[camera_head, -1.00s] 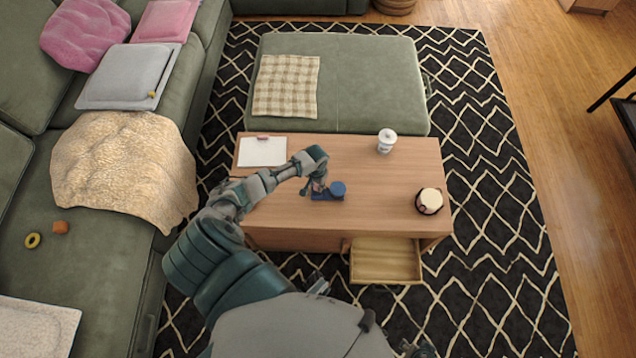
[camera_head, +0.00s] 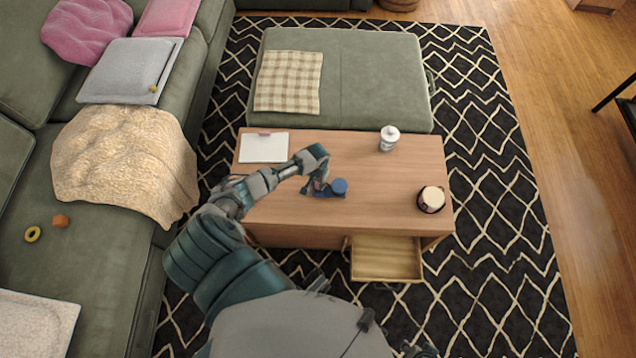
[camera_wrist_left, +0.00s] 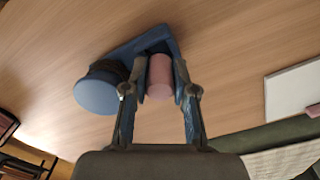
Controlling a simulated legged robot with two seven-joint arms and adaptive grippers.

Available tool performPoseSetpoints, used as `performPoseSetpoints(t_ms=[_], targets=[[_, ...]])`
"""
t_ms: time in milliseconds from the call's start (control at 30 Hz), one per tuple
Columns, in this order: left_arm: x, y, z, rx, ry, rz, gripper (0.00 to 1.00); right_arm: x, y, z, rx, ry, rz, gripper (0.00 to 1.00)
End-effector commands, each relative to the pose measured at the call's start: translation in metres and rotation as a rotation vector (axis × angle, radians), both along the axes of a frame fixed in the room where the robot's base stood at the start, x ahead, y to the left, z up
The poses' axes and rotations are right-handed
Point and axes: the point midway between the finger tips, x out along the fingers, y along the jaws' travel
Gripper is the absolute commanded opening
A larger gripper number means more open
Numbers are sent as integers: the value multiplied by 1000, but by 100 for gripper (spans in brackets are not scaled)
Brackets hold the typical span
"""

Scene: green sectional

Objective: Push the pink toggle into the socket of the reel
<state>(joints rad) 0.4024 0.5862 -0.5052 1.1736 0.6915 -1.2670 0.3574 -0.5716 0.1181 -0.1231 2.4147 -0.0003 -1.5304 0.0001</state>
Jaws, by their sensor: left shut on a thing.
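The reel is a blue piece (camera_head: 339,187) on the wooden table, with a round disc at one end and a flat blue base. It also shows in the left wrist view (camera_wrist_left: 97,93). The pink toggle (camera_wrist_left: 160,77) is a short pink cylinder at the other end of the blue base. My left gripper (camera_head: 318,188) is over the left end of the reel; in the wrist view its fingers (camera_wrist_left: 161,92) are on both sides of the pink toggle, shut on it. The socket is hidden, so I cannot tell how deep the toggle sits. My right gripper is not clearly visible.
A white cup with a lid (camera_head: 389,138) and a dark round pot with a pale top (camera_head: 431,199) stand on the right of the table (camera_head: 390,175). A white pad (camera_head: 263,147) lies at the back left. An open drawer (camera_head: 386,260) juts from the front.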

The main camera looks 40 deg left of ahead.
Motion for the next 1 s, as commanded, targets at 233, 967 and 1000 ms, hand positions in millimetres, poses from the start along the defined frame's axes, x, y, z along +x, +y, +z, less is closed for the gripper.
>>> performPoseSetpoints(t_ms=[233,967,1000], targets=[[0,-1,2,0,0,0,0,1,0,6,0,-5,0,56],[0,-1,1,0,0,0,0,2,0,11,-1,-9,1,56],[0,-1,1,-1,-1,0,0,2,0,12,-1,-9,1,56]])
